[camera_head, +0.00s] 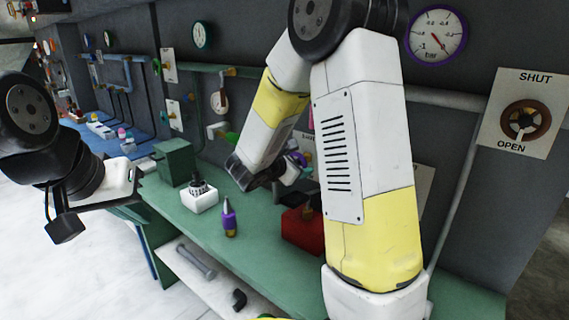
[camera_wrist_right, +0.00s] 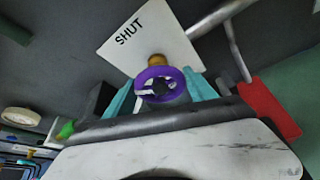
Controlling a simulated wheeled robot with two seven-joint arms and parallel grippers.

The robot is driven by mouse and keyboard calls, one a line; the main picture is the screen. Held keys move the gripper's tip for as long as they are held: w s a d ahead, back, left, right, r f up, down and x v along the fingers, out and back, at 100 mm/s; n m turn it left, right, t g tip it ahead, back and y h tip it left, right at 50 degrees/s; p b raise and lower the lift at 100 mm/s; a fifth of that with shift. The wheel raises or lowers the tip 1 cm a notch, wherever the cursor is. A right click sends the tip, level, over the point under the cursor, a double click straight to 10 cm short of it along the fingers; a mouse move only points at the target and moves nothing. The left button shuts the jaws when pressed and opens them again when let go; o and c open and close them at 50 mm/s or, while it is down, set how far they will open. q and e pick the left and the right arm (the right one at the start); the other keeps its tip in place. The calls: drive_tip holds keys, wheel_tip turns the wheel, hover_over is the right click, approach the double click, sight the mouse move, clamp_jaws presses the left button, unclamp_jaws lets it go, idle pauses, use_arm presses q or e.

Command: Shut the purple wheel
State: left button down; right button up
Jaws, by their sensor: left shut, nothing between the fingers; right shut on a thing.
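The purple wheel (camera_wrist_right: 160,85) shows in the right wrist view in front of a white plate (camera_wrist_right: 150,40) marked SHUT. My right gripper (camera_wrist_right: 161,92) is shut on the wheel, with a teal finger at each side of its rim. In the head view the purple wheel (camera_head: 298,157) is partly hidden by my right arm and hand, and most of its plate is covered. My left gripper (camera_head: 136,178) is shut and empty at the left, beyond the bench's left end and far from the wheel; its fingers are hard to make out.
A green bench (camera_head: 255,245) runs below the wall, with a green box (camera_head: 175,162), a white block (camera_head: 199,201), a purple bottle (camera_head: 229,222) and a red box (camera_head: 302,230). A brown wheel (camera_head: 525,121) on a SHUT/OPEN plate and a purple-rimmed gauge (camera_head: 437,34) are at right.

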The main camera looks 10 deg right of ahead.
drive_tip(key=o, duration=1.4)
drive_tip(key=shift+v, duration=3.9)
